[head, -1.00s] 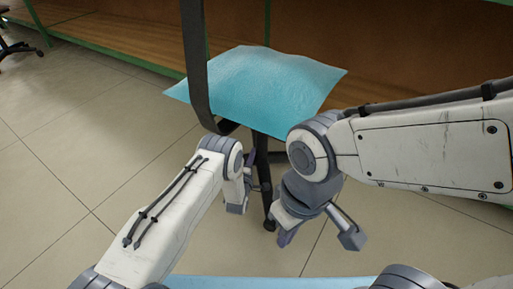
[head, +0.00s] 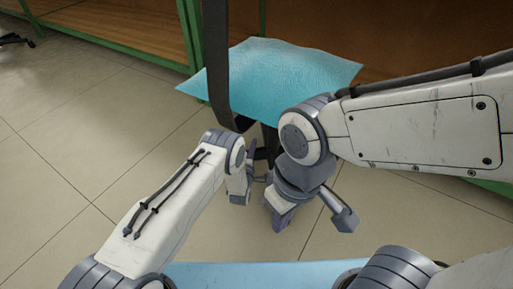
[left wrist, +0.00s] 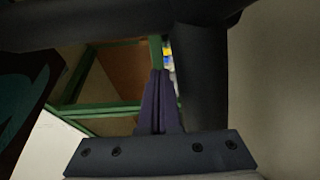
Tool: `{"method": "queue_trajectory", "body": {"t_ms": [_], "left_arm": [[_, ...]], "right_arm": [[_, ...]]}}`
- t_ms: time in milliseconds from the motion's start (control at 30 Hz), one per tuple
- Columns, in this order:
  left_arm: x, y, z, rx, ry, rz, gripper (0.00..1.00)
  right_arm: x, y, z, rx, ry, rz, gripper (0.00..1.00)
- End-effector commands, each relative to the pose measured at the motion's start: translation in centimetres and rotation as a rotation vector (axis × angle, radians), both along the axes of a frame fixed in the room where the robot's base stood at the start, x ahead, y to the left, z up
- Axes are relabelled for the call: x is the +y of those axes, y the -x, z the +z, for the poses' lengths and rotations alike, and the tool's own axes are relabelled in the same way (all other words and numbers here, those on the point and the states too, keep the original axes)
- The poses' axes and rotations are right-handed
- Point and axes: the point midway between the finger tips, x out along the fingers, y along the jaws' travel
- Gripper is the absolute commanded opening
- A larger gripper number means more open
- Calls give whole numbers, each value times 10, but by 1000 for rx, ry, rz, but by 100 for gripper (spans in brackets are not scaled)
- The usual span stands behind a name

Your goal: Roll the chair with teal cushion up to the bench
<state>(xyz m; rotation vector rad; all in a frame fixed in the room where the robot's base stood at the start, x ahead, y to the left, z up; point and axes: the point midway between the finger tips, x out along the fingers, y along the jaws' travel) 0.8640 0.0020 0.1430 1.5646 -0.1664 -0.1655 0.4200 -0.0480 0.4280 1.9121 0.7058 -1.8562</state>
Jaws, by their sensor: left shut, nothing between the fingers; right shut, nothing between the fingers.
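The chair's teal cushion (head: 270,80) is in the upper middle of the head view, with a dark upright back bar (head: 217,60) on its near side. My right arm hides part of the chair's base. The bench (head: 110,25), with green frame and brown panels, stands just behind the chair; its green frame also shows in the left wrist view (left wrist: 100,107). My left gripper (head: 250,150) is shut and empty, low by the chair's back bar. In the left wrist view its fingers (left wrist: 161,85) are beside a dark post (left wrist: 202,85). My right gripper (head: 284,222) is shut and empty, below the cushion.
Another dark chair base (head: 15,40) shows at the far left edge. The tiled floor (head: 70,150) at left is clear. A light blue surface (head: 250,273) crosses the bottom of the head view.

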Motion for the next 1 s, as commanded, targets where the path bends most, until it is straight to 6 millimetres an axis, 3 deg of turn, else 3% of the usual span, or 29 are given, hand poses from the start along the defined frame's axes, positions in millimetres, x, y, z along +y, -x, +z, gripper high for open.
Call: {"method": "queue_trajectory", "body": {"t_ms": [33,100,200,500,1000], "left_arm": [[7,-5,-1,-1,0,-1,0],[8,14,6,8,-3,-7,0],[13,37,6,7,-2,-7,0],[24,86,2,3,-1,-6,0],[26,95,-1,1,0,-5,0]], "right_arm": [[0,0,-2,0,0,0,0],[0,0,19,1,1,0,0],[0,0,35,-1,-1,0,0],[0,0,61,0,0,0,0],[0,0,62,0,0,0,0]]}}
